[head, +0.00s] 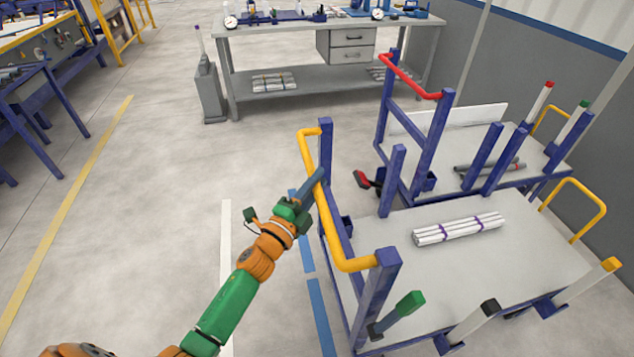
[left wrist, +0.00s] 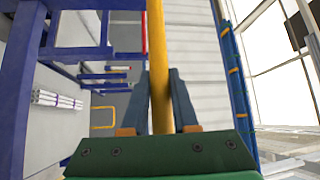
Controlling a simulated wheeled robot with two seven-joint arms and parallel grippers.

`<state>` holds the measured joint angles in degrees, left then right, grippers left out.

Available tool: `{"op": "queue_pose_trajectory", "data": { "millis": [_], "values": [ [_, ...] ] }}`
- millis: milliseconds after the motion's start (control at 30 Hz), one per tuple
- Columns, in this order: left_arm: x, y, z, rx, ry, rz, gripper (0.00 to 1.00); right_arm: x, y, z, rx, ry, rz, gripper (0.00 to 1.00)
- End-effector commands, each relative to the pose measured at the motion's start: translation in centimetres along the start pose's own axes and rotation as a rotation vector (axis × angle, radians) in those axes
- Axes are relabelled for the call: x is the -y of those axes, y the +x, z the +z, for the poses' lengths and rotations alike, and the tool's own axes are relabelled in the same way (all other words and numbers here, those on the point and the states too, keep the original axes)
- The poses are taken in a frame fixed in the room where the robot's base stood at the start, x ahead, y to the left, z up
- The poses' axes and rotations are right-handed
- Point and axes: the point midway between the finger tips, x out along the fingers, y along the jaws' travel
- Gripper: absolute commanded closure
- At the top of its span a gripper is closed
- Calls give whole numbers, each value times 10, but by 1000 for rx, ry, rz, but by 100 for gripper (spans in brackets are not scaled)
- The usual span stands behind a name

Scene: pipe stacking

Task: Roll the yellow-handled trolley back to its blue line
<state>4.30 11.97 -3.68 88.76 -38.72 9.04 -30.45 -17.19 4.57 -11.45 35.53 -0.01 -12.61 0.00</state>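The yellow-handled trolley (head: 530,255) stands at the lower right in the head view, a grey deck on a blue frame. Its yellow handle (head: 335,245) is on the left end. Bundled white pipes (head: 460,229) lie on the deck. The blue line (head: 320,315) is a broken strip on the floor, just left of the trolley's handle end. My left gripper (head: 314,188) is at the handle's long bar. In the left wrist view the handle (left wrist: 158,65) runs between its fingers, whose tips close in on both sides. My right gripper is not in view.
A red-handled trolley (head: 460,150) stands close behind. A grey workbench (head: 345,80) with drawers is at the back, a grey bin (head: 210,90) at its left. A white line (head: 226,270) and open floor lie to the left. A wall (head: 525,55) bounds the right.

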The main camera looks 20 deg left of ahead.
Motion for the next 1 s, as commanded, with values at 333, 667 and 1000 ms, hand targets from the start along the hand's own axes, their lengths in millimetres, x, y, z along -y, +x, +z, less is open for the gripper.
{"op": "queue_pose_trajectory", "data": {
  "millis": [333,667,1000],
  "values": [
    [-1,0,0,1,0,1,43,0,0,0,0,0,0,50],
    [-4,-43,0,1,0,4,43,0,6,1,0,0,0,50],
    [-1,-72,0,1,-1,2,43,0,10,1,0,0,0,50]
  ]
}}
